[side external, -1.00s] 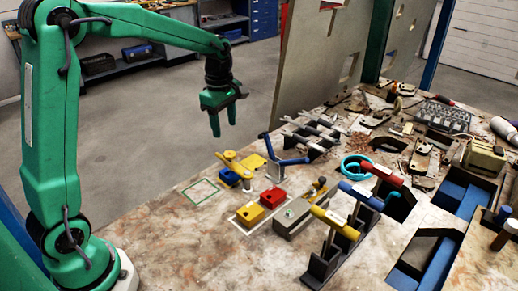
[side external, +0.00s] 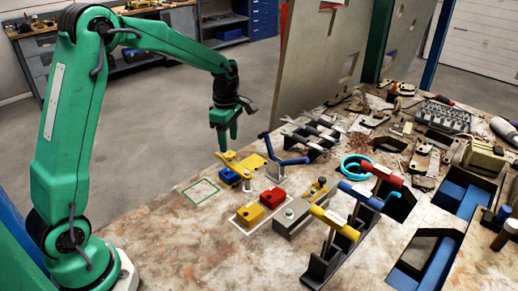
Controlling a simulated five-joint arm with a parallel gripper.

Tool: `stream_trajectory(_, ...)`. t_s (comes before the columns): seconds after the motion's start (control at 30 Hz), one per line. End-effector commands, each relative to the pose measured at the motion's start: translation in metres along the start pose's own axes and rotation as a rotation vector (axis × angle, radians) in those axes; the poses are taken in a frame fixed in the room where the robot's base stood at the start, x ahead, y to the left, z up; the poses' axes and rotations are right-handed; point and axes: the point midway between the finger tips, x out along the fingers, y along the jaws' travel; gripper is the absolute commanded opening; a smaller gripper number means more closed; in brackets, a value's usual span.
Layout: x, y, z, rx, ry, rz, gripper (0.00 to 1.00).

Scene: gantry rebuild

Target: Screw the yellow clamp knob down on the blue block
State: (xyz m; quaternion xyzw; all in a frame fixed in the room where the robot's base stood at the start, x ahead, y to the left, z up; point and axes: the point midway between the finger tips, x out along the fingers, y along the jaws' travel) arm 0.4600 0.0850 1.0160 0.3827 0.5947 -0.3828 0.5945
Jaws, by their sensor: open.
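The blue block (side external: 229,177) sits on the worktop left of centre. A yellow clamp piece (side external: 239,165) lies over it, with its round knob (side external: 229,155) at the upper left end. My gripper (side external: 226,146) points down just above the knob, jaws open. The fingertips are very near the knob; I cannot tell whether they are beside it or touching it. The gap between the fingers is hard to see from this side.
A yellow plate (side external: 252,161) and a blue lever (side external: 288,161) stand close on the right. A yellow block (side external: 249,214) and a red block (side external: 273,198) sit in front, near T-handled tools (side external: 333,222). The green-outlined square (side external: 199,191) is empty.

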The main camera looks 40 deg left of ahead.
Motion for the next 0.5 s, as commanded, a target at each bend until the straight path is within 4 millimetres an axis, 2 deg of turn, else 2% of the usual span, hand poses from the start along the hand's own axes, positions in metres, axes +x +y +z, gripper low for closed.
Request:
stream_trajectory(0.2,0.026,0.000,0.000,0.000,0.000,-0.002,0.51)
stream_trajectory(0.5,0.040,0.000,0.000,0.000,0.000,0.000,0.51)
